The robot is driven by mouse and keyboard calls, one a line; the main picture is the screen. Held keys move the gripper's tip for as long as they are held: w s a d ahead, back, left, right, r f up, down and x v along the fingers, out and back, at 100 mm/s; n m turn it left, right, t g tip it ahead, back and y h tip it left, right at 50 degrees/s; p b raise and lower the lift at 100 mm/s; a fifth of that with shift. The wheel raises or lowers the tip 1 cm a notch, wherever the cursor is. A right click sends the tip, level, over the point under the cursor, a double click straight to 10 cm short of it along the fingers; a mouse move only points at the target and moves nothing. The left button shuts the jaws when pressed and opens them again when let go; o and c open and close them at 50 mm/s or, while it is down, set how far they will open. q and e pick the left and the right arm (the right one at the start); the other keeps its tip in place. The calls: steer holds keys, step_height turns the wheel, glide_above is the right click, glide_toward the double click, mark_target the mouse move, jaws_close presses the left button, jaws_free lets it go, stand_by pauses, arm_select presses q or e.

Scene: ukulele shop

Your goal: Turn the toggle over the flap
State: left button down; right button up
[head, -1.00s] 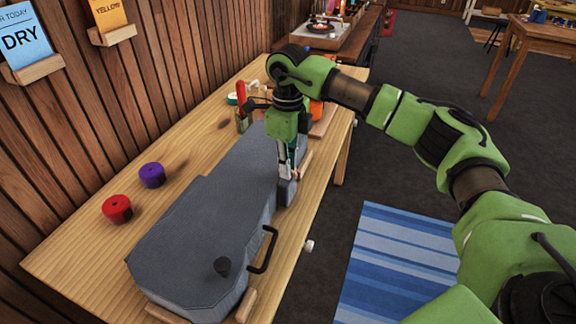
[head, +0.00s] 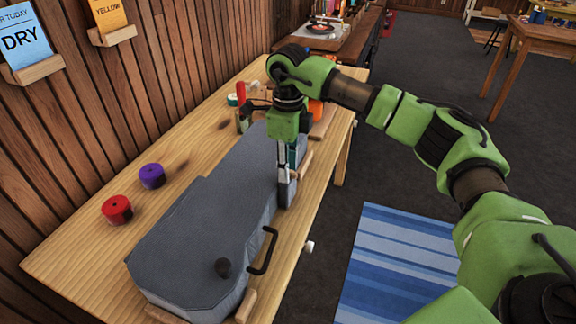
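A grey ukulele case (head: 200,235) lies on the wooden workbench, with a black handle (head: 265,250) on its right side and a dark round knob (head: 222,267) near its front end. A small grey flap (head: 287,193) shows at the case's right edge, farther back. My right gripper (head: 283,176) points down at this edge, just by the flap, its fingers close together. I cannot tell whether they touch or hold anything. The toggle itself is not clearly seen; the gripper hides that spot. My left gripper is out of view.
A red spool (head: 117,209) and a purple spool (head: 152,175) stand on the workbench (head: 75,262) left of the case. Bottles and small items crowd behind my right gripper. A blue striped rug (head: 400,265) lies on the floor at right.

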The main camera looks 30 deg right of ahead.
step_height(320, 180, up, 12)
stand_by(0.6)
stand_by(0.5)
